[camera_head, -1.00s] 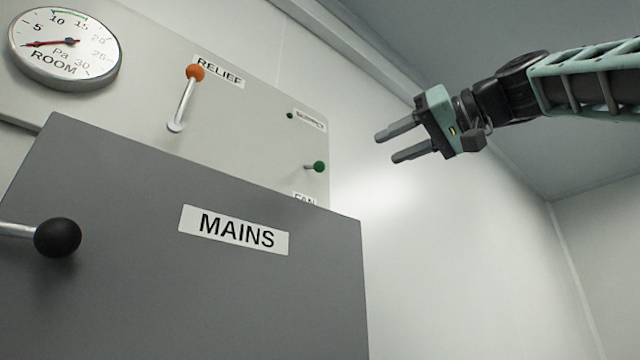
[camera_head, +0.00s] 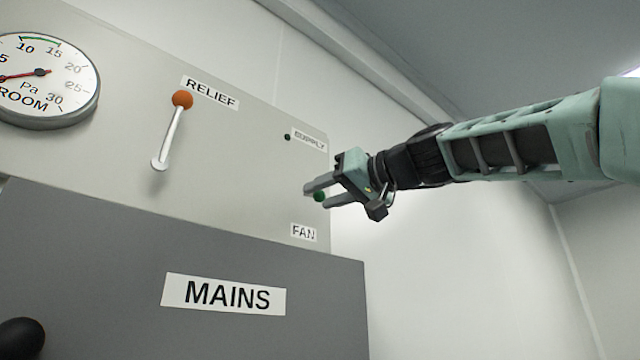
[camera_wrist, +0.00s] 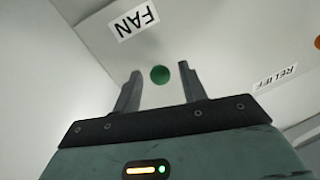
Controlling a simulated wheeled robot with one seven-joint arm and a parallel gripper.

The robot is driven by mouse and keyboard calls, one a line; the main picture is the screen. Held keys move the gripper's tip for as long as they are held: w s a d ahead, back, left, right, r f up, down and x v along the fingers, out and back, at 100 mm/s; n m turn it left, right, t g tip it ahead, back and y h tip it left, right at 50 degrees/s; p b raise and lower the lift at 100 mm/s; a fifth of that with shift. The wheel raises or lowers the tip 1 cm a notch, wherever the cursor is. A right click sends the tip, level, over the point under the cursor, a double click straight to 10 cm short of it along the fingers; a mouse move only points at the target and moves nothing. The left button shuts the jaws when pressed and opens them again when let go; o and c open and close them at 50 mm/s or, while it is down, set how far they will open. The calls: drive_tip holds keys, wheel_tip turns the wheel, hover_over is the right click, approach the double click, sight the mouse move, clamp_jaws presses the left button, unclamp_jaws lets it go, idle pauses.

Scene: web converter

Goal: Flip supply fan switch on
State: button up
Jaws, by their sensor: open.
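The supply fan switch has a green knob (camera_head: 319,197) and sits on the pale panel between the SUPPLY label (camera_head: 309,139) and the FAN label (camera_head: 303,232). My gripper (camera_head: 316,195) is open, with its fingers at the knob. In the wrist view the green knob (camera_wrist: 160,74) lies between the two open fingertips (camera_wrist: 159,76), apart from both. I cannot tell how deep the knob is between the fingers. The switch's stem is hidden. A small dark dot (camera_head: 287,137) is beside the SUPPLY label.
The RELIEF lever (camera_head: 170,135) with an orange knob is to the left on the same panel. A round ROOM gauge (camera_head: 42,80) is at the far left. The grey MAINS box (camera_head: 120,260) juts out below, with a black knob (camera_head: 20,339). Free room is right of the panel.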

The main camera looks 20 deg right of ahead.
drive_tip(key=shift+x, duration=0.8)
clamp_jaws()
drive_tip(key=shift+p, duration=0.3)
